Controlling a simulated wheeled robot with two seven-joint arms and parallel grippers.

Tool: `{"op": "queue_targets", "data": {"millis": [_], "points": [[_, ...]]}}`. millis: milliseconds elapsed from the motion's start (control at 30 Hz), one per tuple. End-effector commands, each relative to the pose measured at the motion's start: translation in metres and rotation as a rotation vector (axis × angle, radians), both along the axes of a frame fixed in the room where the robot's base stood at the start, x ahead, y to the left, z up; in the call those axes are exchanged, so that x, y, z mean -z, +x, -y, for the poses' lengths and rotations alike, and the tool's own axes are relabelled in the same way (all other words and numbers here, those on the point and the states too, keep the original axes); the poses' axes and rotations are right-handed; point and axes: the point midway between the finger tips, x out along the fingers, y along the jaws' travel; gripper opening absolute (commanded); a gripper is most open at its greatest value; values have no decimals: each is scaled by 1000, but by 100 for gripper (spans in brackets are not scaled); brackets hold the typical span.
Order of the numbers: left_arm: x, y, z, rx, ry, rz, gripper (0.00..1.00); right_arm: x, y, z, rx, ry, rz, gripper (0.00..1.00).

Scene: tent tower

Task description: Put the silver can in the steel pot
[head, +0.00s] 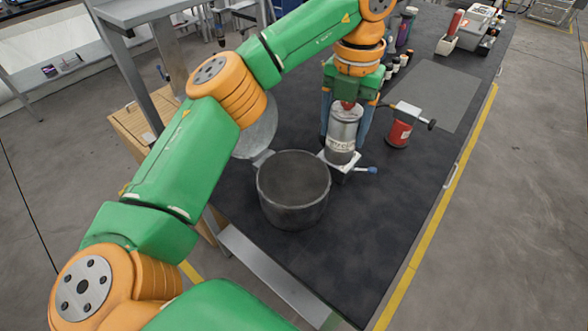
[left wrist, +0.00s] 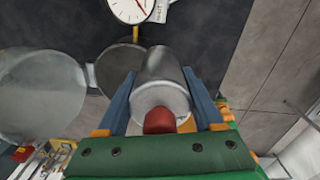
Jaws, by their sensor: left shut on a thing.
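The silver can (head: 342,132) is upright between the blue fingers of my left gripper (head: 345,125), which is shut on it. A red piece shows at the can's top. In the left wrist view the can (left wrist: 160,82) also sits between both fingers of the left gripper (left wrist: 163,95). The steel pot (head: 293,190) stands open on the dark table, to the left of and nearer than the can. Its visible inside looks empty. The can is outside the pot, and its lower end overlaps a white plate in the head view; I cannot tell if they touch. My right gripper is not in view.
The white plate (head: 350,172) has a blue handle. A red canister (head: 398,133) stands to the right on the dark table (head: 360,240). A round grey metal item (head: 258,137) is partly hidden behind my arm. The near table top is clear right of the pot.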

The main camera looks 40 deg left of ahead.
Motion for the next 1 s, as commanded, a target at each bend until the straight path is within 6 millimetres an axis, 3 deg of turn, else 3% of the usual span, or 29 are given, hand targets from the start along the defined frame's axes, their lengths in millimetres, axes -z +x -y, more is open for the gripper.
{"op": "queue_targets", "data": {"millis": [133, 200, 500, 700, 1000], "points": [[16, -25, -29, -3, 0, -2, 0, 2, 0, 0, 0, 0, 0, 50], [37, -37, -40, -2, -2, -6, 0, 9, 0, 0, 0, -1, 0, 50], [79, -62, -66, -1, 0, -4, 0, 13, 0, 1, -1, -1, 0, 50], [105, -61, -65, 2, 0, 0, 0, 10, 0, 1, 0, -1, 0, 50], [109, -60, -65, 3, -1, 0, 0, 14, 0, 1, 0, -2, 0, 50]]}}
